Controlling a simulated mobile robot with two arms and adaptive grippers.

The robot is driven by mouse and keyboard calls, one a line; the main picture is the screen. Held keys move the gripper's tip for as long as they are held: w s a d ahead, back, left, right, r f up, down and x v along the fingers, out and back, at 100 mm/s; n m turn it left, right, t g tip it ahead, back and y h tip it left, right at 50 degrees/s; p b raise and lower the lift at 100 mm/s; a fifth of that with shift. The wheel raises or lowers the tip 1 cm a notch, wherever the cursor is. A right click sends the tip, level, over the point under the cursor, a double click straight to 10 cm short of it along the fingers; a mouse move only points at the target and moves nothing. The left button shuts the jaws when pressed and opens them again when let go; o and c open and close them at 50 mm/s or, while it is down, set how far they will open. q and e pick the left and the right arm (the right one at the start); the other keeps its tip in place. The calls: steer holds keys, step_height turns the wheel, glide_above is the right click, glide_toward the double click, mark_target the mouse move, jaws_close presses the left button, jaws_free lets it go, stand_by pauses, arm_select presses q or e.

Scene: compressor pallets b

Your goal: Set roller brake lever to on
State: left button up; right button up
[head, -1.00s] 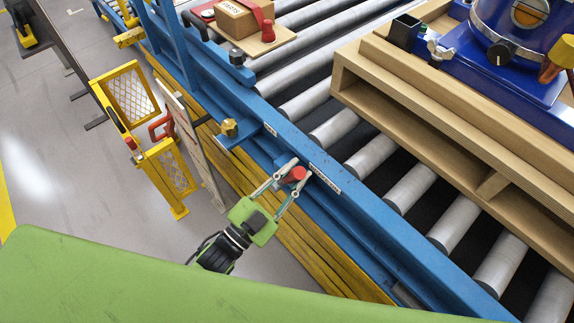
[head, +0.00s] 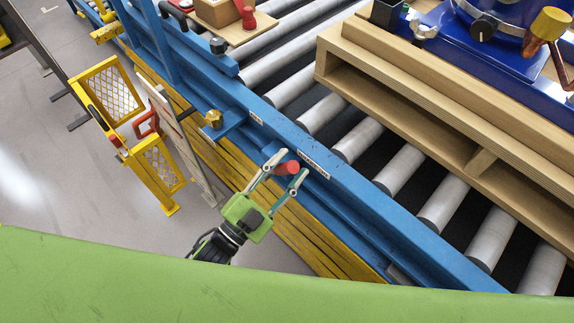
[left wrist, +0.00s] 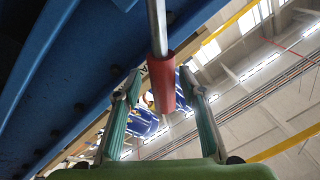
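The brake lever has a red handle (head: 287,168) on the near side of the blue conveyor rail (head: 345,190), just below a white label (head: 314,165). In the left wrist view the red handle (left wrist: 163,85) sits on a metal rod that comes from the top of the picture. My left gripper (head: 291,163) has its two fingers spread, one on each side of the handle. In the left wrist view (left wrist: 160,80) gaps show between the handle and both fingers. The label's text is too small to read. My right gripper is not in view.
A brass-coloured knob (head: 213,119) sits on a blue bracket farther up the rail. A wooden pallet (head: 400,105) bearing a blue machine stands on the rollers (head: 398,171). Yellow mesh gates (head: 110,92) stand at left. A yellow beam (head: 310,245) runs below the rail.

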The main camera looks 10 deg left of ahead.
arm_select(q)
steer(key=shift+r, duration=0.1)
steer(key=v, duration=1.2)
stand_by(0.4)
steer(key=s+a+f+n+g+y, duration=0.1)
steer(key=a+f+n+g+y, duration=0.15)
steer(key=f, duration=0.85)
steer(key=s+a+f+n+g+y, duration=0.1)
steer(key=a+f+n+g+y, duration=0.15)
steer(key=f, duration=0.85)
steer(key=s+a+f+n+g+y, duration=0.15)
steer(key=a+f+y, duration=0.25)
steer(key=f, duration=0.7)
steer(key=s+a+f+n+g+y, duration=0.1)
steer(key=s+f+g, duration=0.3)
steer(key=s+f, duration=0.4)
steer(key=s+a+f+n+g+y, duration=0.1)
steer(key=s+f+n+g, duration=0.3)
steer(key=s+f, duration=0.4)
steer(key=s+a+g, duration=0.1)
steer(key=s, duration=0.5)
steer(key=shift+f+y, duration=0.3)
steer(key=shift+f, duration=0.1)
